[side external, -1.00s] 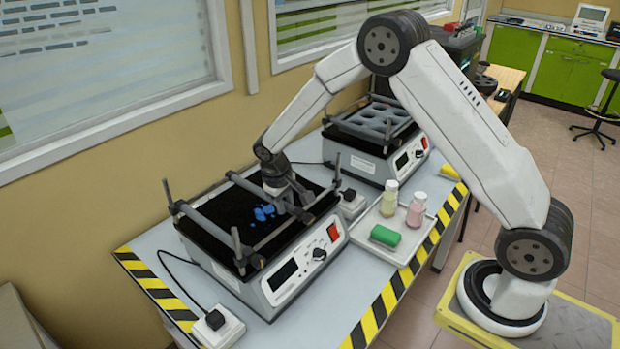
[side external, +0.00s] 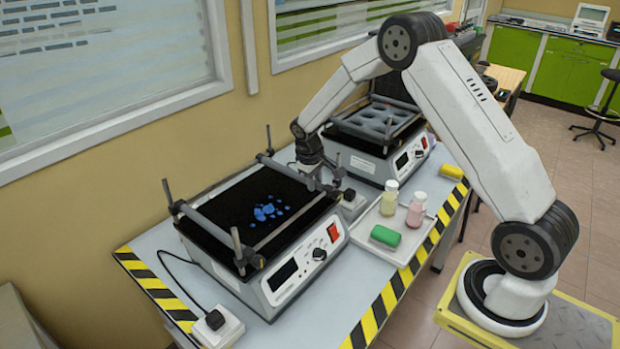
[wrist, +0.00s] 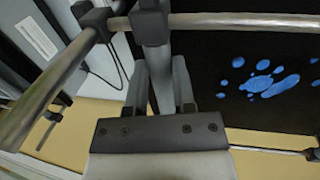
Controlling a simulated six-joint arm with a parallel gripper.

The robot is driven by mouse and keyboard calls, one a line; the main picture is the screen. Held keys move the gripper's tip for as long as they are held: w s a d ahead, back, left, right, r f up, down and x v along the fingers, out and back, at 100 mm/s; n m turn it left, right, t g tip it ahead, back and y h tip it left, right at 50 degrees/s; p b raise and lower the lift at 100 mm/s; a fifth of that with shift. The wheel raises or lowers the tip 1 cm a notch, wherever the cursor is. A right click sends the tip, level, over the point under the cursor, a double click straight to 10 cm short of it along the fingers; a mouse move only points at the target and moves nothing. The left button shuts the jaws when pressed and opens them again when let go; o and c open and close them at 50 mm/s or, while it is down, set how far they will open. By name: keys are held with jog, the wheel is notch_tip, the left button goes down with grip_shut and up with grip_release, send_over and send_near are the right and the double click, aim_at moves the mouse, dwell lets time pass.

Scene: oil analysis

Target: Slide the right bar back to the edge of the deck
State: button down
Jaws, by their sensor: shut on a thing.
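The shaker (side external: 300,262) has a black deck (side external: 225,205) with a blue spill (side external: 267,212) on it. The right bar (side external: 282,169) lies along the deck's right edge. The left bar (side external: 212,232) lies along the opposite side. My gripper (side external: 316,174) is shut on the right bar near its front end. In the wrist view my gripper (wrist: 160,85) has its fingers on both sides of the right bar (wrist: 161,92), whose end clamp (wrist: 150,24) sits on a silver rail (wrist: 235,22). The bar's far part is hidden behind the gripper there.
A second shaker (side external: 378,160) stands just to the right, close to my gripper. A tray (side external: 365,228) with a yellowish bottle (side external: 389,200), a pink bottle (side external: 416,210) and a green roll (side external: 385,236) lies in front.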

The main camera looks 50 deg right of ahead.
jog(key=shift+c, duration=2.2)
grip_release()
jog(key=shift+r, duration=0.1)
notch_tip(320, 180, up, 8)
jog(key=a, duration=0.1)
jog(key=shift+a+f, duration=0.2)
jog(key=shift+a, duration=0.1)
jog(key=s+a+t+y, duration=0.1)
jog(key=s+a, duration=0.5)
jog(key=s, duration=0.4)
jog(key=s+a+t+y, duration=0.1)
jog(key=s+a, duration=0.6)
jog(key=s, duration=0.3)
jog(key=shift+s+r+t, duration=0.25)
jog(key=shift+r+t, duration=0.05)
